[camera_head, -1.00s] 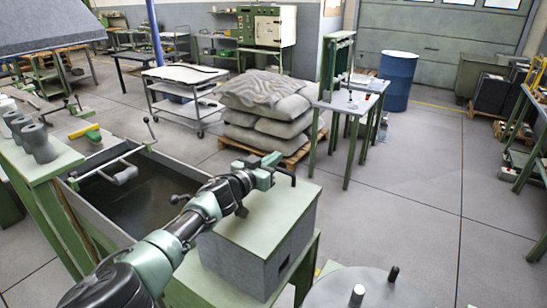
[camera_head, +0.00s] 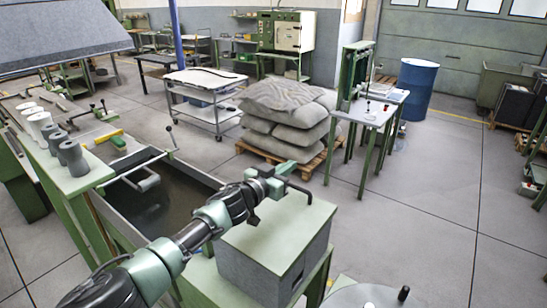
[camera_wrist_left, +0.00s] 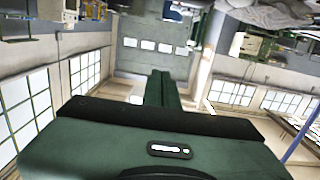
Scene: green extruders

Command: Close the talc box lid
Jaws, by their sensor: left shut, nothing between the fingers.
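The talc box (camera_head: 262,270) is a grey box with a flat green lid (camera_head: 275,235), standing on a green table at lower centre in the head view. The lid lies flat on top and looks shut. My left gripper (camera_head: 284,174) is over the lid's far side, shut and empty. A thin black bent bar (camera_head: 303,191) shows beside the fingertips, at the lid's far part. I cannot tell whether the fingers touch it. In the left wrist view, the shut green fingers (camera_wrist_left: 162,90) point away from the camera, and no box shows there. My right gripper is out of view.
An open dark tank (camera_head: 150,205) lies left of the box, with grey cylinders (camera_head: 72,158) on a green stand beyond. Sacks (camera_head: 285,120) on a pallet stand behind. A grey round top (camera_head: 365,295) is at the lower right. Open floor lies to the right.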

